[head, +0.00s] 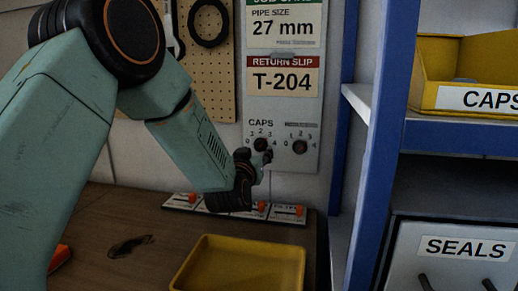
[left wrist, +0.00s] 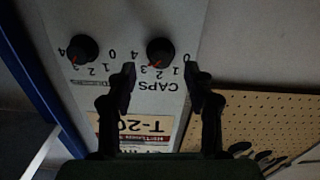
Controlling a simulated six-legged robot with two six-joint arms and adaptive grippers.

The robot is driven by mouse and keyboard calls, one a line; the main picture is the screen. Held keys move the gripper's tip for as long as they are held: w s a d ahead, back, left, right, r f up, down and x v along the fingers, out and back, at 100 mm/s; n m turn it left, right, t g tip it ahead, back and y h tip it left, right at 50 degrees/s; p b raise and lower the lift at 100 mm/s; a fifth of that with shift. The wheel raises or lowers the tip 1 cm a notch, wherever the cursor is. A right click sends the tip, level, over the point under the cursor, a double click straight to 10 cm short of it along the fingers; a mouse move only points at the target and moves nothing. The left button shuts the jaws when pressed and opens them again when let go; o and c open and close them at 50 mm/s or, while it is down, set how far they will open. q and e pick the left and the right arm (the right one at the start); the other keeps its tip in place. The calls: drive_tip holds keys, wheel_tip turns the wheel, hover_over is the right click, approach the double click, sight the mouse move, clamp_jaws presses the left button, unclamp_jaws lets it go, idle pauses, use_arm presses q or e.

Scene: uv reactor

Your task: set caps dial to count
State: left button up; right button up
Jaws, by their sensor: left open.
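The CAPS dial (head: 261,144) is a round black knob on the white wall panel, with a scale from 0 to 4. In the left wrist view the panel is upside down, and the CAPS dial (left wrist: 160,50) has a red mark pointing near 2 or 3; I cannot tell exactly which. My left gripper (head: 257,157) is open just in front of the knob, partly overlapping it in the head view. In the left wrist view the knob shows between and beyond the open fingertips (left wrist: 160,72), seemingly not gripped. My right gripper is not in view.
A second dial (head: 299,147) sits right of the CAPS dial. A yellow bin labelled CAPS (head: 430,85) stands on the blue shelf; its contents barely show. A yellow tray (head: 205,250) and a row of orange switches (head: 289,211) lie below. A pegboard (head: 208,70) hangs left.

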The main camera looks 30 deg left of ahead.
sight(260, 148)
use_arm(q)
drive_tip(key=x, duration=0.2)
drive_tip(key=shift+w+f, duration=0.15)
drive_tip(key=shift+w, duration=0.2)
drive_tip(key=shift+w+a, duration=0.45)
drive_tip(key=shift+w+d, duration=0.2)
drive_tip(key=shift+w, duration=0.15)
drive_tip(key=shift+s+a, duration=0.15)
drive_tip(key=c, duration=0.8)
clamp_jaws()
